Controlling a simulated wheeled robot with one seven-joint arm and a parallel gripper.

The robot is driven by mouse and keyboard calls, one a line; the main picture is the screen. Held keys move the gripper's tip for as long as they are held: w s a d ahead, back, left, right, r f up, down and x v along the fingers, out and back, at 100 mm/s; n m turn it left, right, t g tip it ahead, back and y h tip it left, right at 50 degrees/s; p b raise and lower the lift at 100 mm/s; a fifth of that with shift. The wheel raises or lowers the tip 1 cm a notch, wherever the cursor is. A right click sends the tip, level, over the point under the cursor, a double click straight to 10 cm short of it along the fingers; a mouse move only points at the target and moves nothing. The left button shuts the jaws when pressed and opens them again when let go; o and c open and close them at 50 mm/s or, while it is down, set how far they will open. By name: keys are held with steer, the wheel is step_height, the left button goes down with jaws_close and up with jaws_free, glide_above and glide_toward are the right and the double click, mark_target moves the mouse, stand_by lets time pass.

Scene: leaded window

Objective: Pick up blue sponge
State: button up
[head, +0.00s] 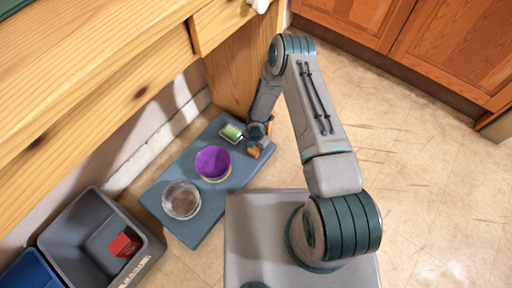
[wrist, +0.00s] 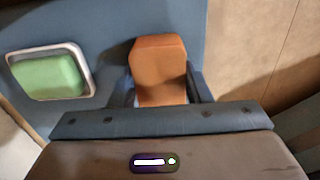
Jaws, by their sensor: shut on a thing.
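My gripper (head: 261,138) is low over the far right end of the blue-grey mat (head: 222,207), its orange fingertips pointing down. In the wrist view one orange fingertip (wrist: 159,68) shows, with dark blue-grey pieces at both sides. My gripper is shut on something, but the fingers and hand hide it. I cannot make out a blue sponge clearly in either view. A green block (head: 232,132) lies in a small pale-rimmed dish just left of my gripper; it also shows in the wrist view (wrist: 48,76), apart from the finger.
A purple bowl (head: 213,162) and a clear round bowl (head: 181,200) stand on the mat. A grey bin (head: 72,222) with a red block (head: 124,244) is at lower left, beside a blue bin (head: 30,272). A wooden counter (head: 105,75) overhangs the left. Floor at right is clear.

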steer(key=shift+r, duration=0.1)
step_height(320, 180, up, 4)
steer(key=shift+f+p, duration=0.15)
steer(key=shift+p, duration=1.1)
steer(key=s+d+b, duration=0.2)
steer(key=shift+d+f+b, duration=0.25)
steer(key=shift+f+b, duration=0.1)
steer(key=shift+b, duration=0.05)
steer(key=shift+s+d+f+b, duration=0.1)
steer(key=shift+d+f+b, duration=0.1)
steer(key=shift+b, duration=0.6)
steer(key=s+d+b, duration=0.4)
steer(key=s+d, duration=0.5)
steer(key=d, duration=0.2)
steer(key=shift+d+r+b, duration=0.15)
steer(key=shift+r+b, duration=0.2)
steer(key=o, duration=0.4)
steer(key=shift+w, duration=0.1)
steer(key=shift+c, duration=1.3)
